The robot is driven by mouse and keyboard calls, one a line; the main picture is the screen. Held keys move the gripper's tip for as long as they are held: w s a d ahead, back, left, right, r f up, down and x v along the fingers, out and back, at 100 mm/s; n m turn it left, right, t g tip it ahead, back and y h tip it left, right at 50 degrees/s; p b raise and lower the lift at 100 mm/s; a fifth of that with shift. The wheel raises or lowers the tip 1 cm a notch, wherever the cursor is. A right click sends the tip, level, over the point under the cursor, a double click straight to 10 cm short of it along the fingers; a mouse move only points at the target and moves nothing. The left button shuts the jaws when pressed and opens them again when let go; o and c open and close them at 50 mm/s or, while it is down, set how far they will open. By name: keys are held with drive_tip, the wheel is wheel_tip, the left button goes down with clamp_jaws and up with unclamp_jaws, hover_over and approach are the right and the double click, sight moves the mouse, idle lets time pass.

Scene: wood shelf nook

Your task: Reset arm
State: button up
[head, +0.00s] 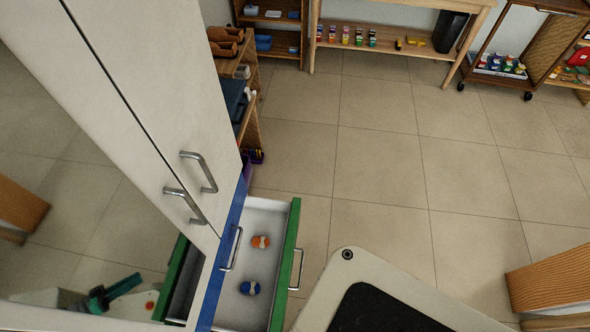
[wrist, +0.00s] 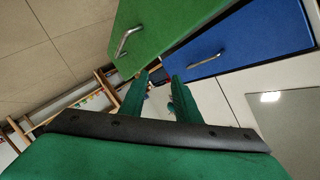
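My gripper (wrist: 159,78) shows in the wrist view with its two green fingers apart and nothing visible held between them. The gripper is not directly in the head view, but a green and dark shape like it shows in the cabinet's mirror. A drawer with a green front (head: 285,265) stands pulled out from the white cabinet (head: 150,90). In it lie an orange-banded item (head: 261,242) and a blue-banded item (head: 249,288). The green front (wrist: 155,35) and the shut blue drawer front (wrist: 240,38) lie beyond my fingertips in the wrist view.
The white cabinet with mirrored panels fills the left. A wooden shelf (head: 250,125) stands behind it. A wooden bench (head: 400,54) and a wheeled cart (head: 500,75) are at the back. A wooden piece (head: 550,280) is at lower right. The tiled floor (head: 380,170) between is clear.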

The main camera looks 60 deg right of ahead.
drive_tip(key=w+a+r+n+y, duration=0.2)
drive_tip(key=w+a+r+n, duration=0.1)
drive_tip(key=r, duration=0.8)
drive_tip(key=w+a+r+n+t+y, duration=0.1)
drive_tip(key=a+r+n, duration=0.5)
drive_tip(key=r, duration=0.6)
drive_tip(key=w+a+r+n+y, duration=0.3)
drive_tip(key=w+a+r+n, duration=0.1)
drive_tip(key=r, duration=0.8)
drive_tip(key=shift+w+a+r+t+y, duration=0.2)
drive_tip(key=shift+w+a+t+y, duration=0.15)
drive_tip(key=shift+w+a, duration=0.6)
drive_tip(key=shift+w+d, duration=0.1)
drive_tip(key=shift+d, duration=0.05)
